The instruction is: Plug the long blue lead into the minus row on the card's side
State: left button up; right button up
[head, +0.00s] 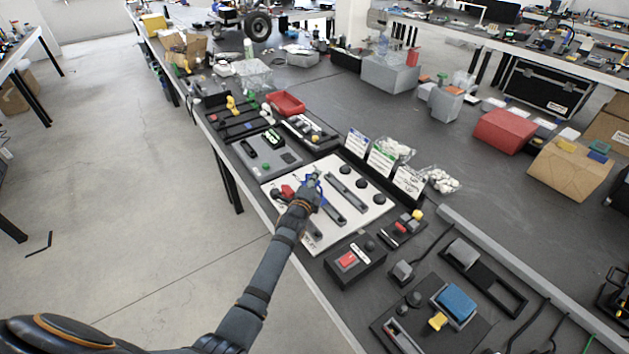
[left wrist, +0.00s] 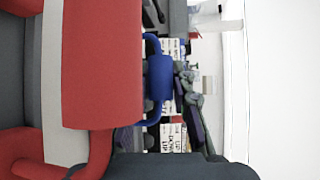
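A white board (head: 345,228) with long dark strips (head: 347,190) and round black knobs lies near the table's front edge. White cards stand along its far side, one of them green-topped (head: 381,160). My left gripper (head: 312,184) is low over the board's left half. Blue lead parts (head: 320,184) show right at its tip, and a red plug (head: 287,191) is to its left. In the left wrist view, a blue plug (left wrist: 160,77) with curved blue wire is mid-picture, behind a large red body (left wrist: 102,65). Whether the fingers hold anything is unclear. My right gripper is out of view.
A grey panel (head: 283,160) and a red tray (head: 286,102) lie beyond the board. A dark box with a red switch (head: 347,259) is close to its near right side. Clear bags (head: 440,180) are behind the cards. Open dark tabletop lies farther right.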

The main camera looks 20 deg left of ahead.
pick_arm(q)
jog(key=o, duration=0.4)
jog(key=shift+o, duration=0.2)
jog(key=s, duration=0.4)
jog(key=s+r, duration=0.1)
jog(key=s, duration=0.7)
jog(key=shift+d+r, duration=0.25)
jog(key=shift+r, duration=0.15)
jog(key=shift+f, duration=0.1)
